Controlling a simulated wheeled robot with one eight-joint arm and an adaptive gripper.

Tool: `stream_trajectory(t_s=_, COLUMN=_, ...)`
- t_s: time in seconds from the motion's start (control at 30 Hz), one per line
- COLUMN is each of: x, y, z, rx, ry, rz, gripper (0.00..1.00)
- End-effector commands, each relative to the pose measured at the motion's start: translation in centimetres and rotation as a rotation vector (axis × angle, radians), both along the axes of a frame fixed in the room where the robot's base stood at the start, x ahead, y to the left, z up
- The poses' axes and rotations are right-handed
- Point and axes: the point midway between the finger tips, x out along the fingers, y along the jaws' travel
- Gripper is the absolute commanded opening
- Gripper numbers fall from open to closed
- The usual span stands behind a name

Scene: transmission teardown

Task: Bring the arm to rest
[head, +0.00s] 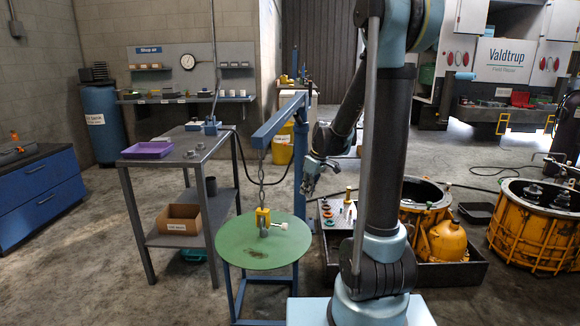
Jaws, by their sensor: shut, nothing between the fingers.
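My arm rises from its base in the middle of the head view and folds over at the top. Its end hangs down to the left of the upright link, behind it. My gripper (308,188) is small and dark, shut and empty. It is in the air, to the right of the chain of a blue hoist, and appears apart from anything. Part of the arm is hidden behind the upright link.
A blue hoist (278,122) holds a yellow hook block (263,218) over a round green table (245,252). A grey bench (190,148) with a purple tray (148,150) stands left. Orange housings (425,198) (530,245) stand right. Bare floor lies front left.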

Motion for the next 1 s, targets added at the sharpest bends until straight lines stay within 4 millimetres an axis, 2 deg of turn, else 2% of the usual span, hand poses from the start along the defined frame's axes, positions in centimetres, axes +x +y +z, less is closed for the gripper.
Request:
stream_trajectory(t_s=0.2, x=-4.5, y=-2.3, z=2.2, rx=-0.015, ry=0.015, rz=-0.125, gripper=0.00)
stream_trajectory(t_s=0.5, x=-10.6, y=-5.1, z=4.0, rx=-0.032, ry=0.030, rz=-0.300, gripper=0.00)
stream_trajectory(t_s=0.73, x=-15.4, y=-7.1, z=4.3, rx=-0.043, ry=0.039, rz=-0.435, gripper=0.00)
stream_trajectory(t_s=1.0, x=-20.8, y=-9.1, z=3.6, rx=-0.055, ry=0.045, rz=-0.594, gripper=0.00)
